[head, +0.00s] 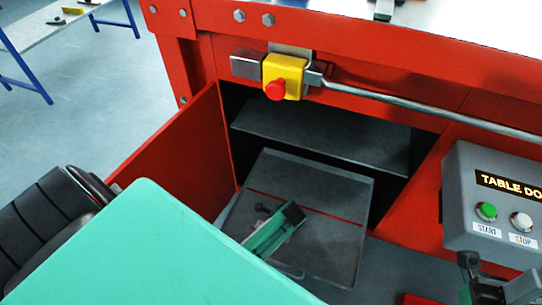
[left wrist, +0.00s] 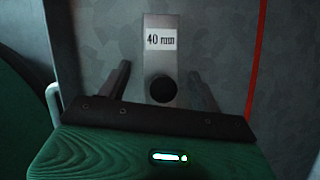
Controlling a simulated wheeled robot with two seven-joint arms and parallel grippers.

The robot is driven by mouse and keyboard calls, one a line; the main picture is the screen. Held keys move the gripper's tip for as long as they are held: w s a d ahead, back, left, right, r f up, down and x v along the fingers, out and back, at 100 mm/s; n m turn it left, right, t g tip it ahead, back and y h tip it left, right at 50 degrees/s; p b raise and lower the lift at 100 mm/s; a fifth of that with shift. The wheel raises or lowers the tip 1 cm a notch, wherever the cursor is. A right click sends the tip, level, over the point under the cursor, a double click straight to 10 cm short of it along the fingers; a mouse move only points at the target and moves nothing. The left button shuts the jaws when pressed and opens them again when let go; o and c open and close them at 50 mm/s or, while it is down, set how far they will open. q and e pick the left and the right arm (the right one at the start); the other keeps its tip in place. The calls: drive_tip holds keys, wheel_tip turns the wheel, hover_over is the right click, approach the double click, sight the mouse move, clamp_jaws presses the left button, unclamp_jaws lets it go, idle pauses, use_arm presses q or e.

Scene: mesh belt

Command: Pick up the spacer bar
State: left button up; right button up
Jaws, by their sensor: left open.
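The spacer bar (left wrist: 161,62) is a flat grey metal piece with a white "40 mm" label and a round dark knob or hole below it. It lies on the dark grey panel (head: 335,188) in the red cabinet's recess. My left gripper (left wrist: 160,72) is open, with one finger on each side of the bar's lower part; contact cannot be told. In the head view my left gripper (head: 259,213) is low over the panel, and its green body hides most of what is under it. My right gripper (head: 484,274) is partly in view at the lower right; its jaw state is unclear.
Red cabinet walls (head: 178,150) flank the recess. Above it are a yellow box with a red button (head: 284,78) and a long metal rail (head: 420,102). A grey control box (head: 495,205) with START and STOP buttons stands at the right. A dark shelf (head: 325,135) is behind.

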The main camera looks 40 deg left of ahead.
use_arm(q)
drive_tip(key=c, duration=1.3)
drive_tip(key=shift+r, duration=0.15)
